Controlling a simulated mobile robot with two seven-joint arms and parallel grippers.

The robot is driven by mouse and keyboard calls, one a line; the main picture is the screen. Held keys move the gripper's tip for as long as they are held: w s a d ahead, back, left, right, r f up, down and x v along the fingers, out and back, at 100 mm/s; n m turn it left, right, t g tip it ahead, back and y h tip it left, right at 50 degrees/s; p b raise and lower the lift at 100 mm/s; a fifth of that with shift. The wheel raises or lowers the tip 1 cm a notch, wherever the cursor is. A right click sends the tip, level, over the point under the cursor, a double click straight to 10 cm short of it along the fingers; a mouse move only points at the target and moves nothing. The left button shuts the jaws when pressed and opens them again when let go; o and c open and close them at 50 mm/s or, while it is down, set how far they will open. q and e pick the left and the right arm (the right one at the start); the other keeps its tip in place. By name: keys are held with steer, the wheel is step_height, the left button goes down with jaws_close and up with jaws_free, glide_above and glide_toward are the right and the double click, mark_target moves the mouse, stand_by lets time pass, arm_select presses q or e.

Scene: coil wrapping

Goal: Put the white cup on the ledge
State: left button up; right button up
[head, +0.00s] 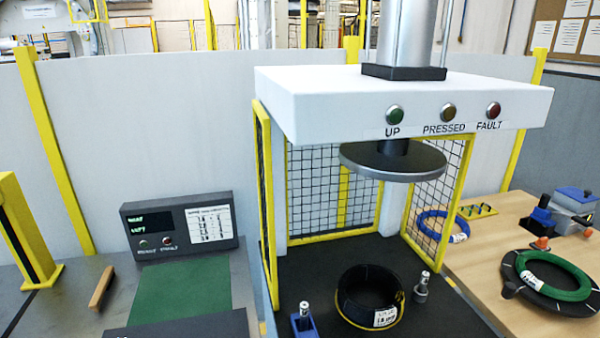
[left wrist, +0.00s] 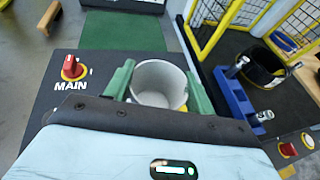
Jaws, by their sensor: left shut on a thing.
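The white cup (left wrist: 158,76) shows in the left wrist view, upright enough that I look down into its open mouth. My left gripper (left wrist: 161,88) has its green fingers on either side of the cup and is shut on it. A dark panel with a red MAIN knob (left wrist: 73,67) lies left of the cup in that view. Neither the cup nor a gripper shows in the head view. I cannot tell which surface is the ledge. My right gripper is not in view.
The press plate (head: 392,160) hangs over a dark bed with a black coil (head: 368,292) and small posts. A yellow mesh guard (head: 438,190) surrounds the bed. A green mat (head: 184,291) lies left, before a display box (head: 179,227). A wooden block (head: 102,286) lies beside it.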

arm_select(q)
steer(key=shift+w, duration=0.1)
steer(key=w+r, duration=0.3)
steer(key=w, duration=0.5)
stand_by(0.6)
